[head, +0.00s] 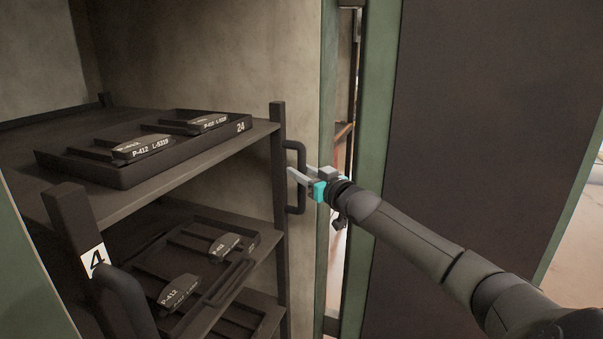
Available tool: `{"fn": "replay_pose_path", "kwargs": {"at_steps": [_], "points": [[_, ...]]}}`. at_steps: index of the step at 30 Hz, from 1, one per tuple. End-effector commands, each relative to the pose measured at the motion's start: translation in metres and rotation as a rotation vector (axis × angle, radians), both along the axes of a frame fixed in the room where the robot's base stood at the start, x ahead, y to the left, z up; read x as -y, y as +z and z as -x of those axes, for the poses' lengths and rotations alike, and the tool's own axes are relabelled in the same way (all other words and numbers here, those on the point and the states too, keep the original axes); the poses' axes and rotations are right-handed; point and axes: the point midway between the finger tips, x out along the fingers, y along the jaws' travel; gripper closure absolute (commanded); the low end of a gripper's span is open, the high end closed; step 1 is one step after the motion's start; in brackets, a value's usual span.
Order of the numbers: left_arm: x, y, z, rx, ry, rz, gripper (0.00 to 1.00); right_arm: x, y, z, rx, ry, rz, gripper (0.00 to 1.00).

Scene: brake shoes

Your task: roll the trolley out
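The trolley is a dark metal rack with shelves (185,182), standing inside a bay on the left. Its left post (72,225) carries a white label with the number 4. A right handle (301,200) is on the right post, and a left handle (122,290) shows at the lower left. My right gripper (299,170) is at the right handle, its fingertips apart on either side of the upright bar. The gap looks wider than the bar; contact is not clear. My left gripper is out of view.
An upper tray (95,172) marked 24 holds brake shoes labelled P-412. A lower tray (250,238) holds more. A green-edged frame (378,150) and dark panel (475,120) stand right of the trolley, with a narrow gap beside the frame.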

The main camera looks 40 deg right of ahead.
Motion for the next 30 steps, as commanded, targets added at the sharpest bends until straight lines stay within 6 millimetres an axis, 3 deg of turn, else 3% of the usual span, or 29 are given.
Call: {"fn": "replay_pose_path", "kwargs": {"at_steps": [12, 22, 30], "points": [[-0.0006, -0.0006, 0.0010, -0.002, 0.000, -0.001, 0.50, 0.0006, 0.0002, -0.0033, 0.000, 0.000, 0.001, 0.62], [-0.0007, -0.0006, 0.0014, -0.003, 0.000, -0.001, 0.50, 0.0002, 0.0000, -0.0031, 0.000, 0.000, 0.001, 0.99], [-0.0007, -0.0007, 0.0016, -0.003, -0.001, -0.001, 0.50, 0.0000, -0.0001, -0.0031, 0.000, 0.001, 0.001, 1.00]]}}
